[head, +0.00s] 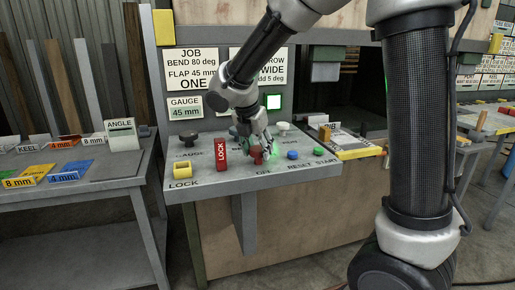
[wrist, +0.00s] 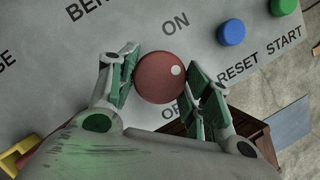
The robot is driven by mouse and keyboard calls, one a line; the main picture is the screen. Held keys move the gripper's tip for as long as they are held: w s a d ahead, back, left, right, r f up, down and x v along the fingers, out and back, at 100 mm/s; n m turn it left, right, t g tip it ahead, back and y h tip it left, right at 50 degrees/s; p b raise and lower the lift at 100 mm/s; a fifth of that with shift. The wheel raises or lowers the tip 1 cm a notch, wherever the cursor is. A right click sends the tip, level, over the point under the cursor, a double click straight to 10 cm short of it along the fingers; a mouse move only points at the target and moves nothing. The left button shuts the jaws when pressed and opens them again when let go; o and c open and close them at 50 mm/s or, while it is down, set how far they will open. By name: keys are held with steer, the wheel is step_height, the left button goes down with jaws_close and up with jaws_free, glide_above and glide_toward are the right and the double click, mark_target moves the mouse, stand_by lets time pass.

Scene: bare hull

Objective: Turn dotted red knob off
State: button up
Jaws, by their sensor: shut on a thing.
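The dotted red knob (wrist: 158,80) is a round red ball with one white dot on its right side, in the middle of the wrist view. ON is printed above it on the grey panel, and a partly covered OFF is printed below it. My gripper (wrist: 160,80) is shut on the knob, with a green-padded finger on each side. In the head view, the knob (head: 257,155) shows low on the sloped control panel (head: 215,182), partly hidden by my gripper (head: 258,150).
A blue RESET button (head: 292,154) and a green START button (head: 318,149) lie to the right. A red LOCK tag (head: 220,154) stands to the left, near a yellow LOCK piece (head: 182,170). A black knob (head: 189,139) and a pale knob (head: 283,128) stand farther back.

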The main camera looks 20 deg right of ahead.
steer(key=shift+m, duration=0.4)
steer(key=m+g, duration=0.1)
steer(key=m, duration=0.2)
steer(key=shift+w+a+m+h, duration=0.1)
steer(key=shift+m+h, duration=0.2)
steer(key=shift+h, duration=0.1)
steer(key=m+g, duration=0.1)
steer(key=m, duration=0.1)
steer(key=m+g, duration=0.1)
steer(key=m, duration=0.1)
steer(key=shift+w+m+h, duration=0.1)
steer(key=shift+m+h, duration=0.2)
steer(key=m+g, duration=0.1)
steer(key=m, duration=0.3)
steer(key=shift+w+m+g, duration=0.1)
steer(key=shift+m+g, duration=0.2)
steer(key=shift+g, duration=0.1)
steer(key=shift+m+g+y, duration=0.7)
steer(key=shift+m, duration=1.4)
steer(key=o, duration=1)
